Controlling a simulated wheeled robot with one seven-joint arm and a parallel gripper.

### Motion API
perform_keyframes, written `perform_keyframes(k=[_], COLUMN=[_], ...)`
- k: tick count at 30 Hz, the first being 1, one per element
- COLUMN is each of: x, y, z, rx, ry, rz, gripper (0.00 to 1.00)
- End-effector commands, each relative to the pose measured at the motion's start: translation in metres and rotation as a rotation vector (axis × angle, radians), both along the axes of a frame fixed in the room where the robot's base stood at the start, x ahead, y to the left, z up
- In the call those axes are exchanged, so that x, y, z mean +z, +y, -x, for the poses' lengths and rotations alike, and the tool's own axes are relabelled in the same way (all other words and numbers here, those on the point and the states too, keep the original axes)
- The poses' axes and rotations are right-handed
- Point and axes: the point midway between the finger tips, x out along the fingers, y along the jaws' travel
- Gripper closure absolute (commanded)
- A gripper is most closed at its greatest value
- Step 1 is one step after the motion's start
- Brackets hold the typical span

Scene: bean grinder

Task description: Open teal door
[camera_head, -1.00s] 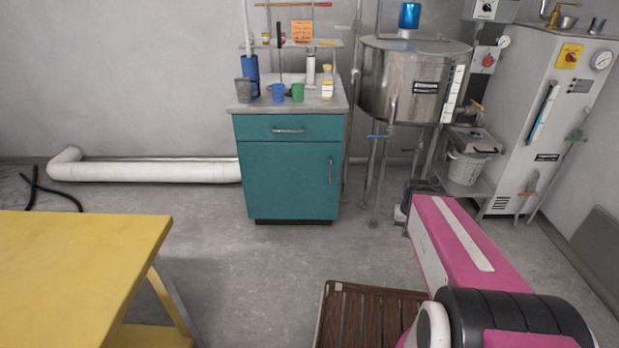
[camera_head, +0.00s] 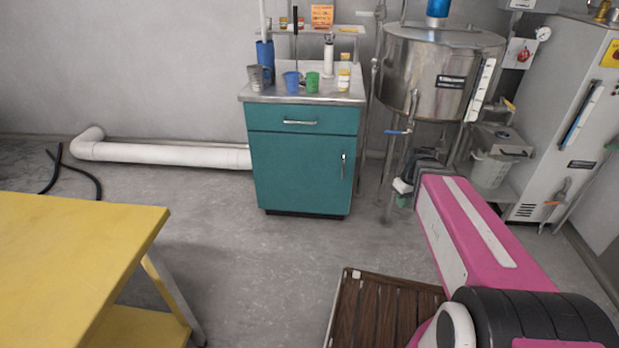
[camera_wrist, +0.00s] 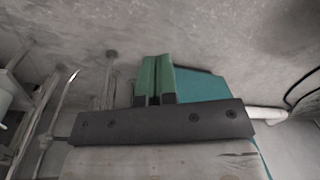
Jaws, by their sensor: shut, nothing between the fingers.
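The teal door (camera_head: 297,172) is the front of a cabinet under a drawer, and it looks shut. Its upright metal handle (camera_head: 343,166) is near the right edge. My gripper (camera_head: 403,201) is at the end of my pink arm, to the right of the cabinet, apart from the handle in the picture. In the wrist view its two green fingers (camera_wrist: 154,77) are together with nothing between them. A teal part of the cabinet (camera_wrist: 200,86) shows behind and to the right of the fingers there. The handle cannot be made out in the wrist view.
A steel tank (camera_head: 438,75) on legs stands right of the cabinet, behind my gripper. Cups and bottles stand on the cabinet top (camera_head: 300,97). A yellow table (camera_head: 70,260) is at the left front, a brown slatted platform (camera_head: 380,305) at the front. The floor before the door is clear.

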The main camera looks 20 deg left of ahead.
Motion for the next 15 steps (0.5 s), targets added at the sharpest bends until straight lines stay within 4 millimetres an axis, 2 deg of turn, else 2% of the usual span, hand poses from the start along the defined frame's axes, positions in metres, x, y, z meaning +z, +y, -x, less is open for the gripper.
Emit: perform_keyframes(k=[1,5,6,15], x=[0.004,0.020,0.027,0.083], y=[0.015,0.058,0.074,0.201], z=[-0.010,-0.029,-0.035,-0.061], rx=[0.077,0.341,0.441,1.187], ry=[-0.001,-0.004,-0.007,-0.056], rz=[-0.015,-0.066,-0.086,-0.262], gripper=[1.00,1.00,1.00,1.00])
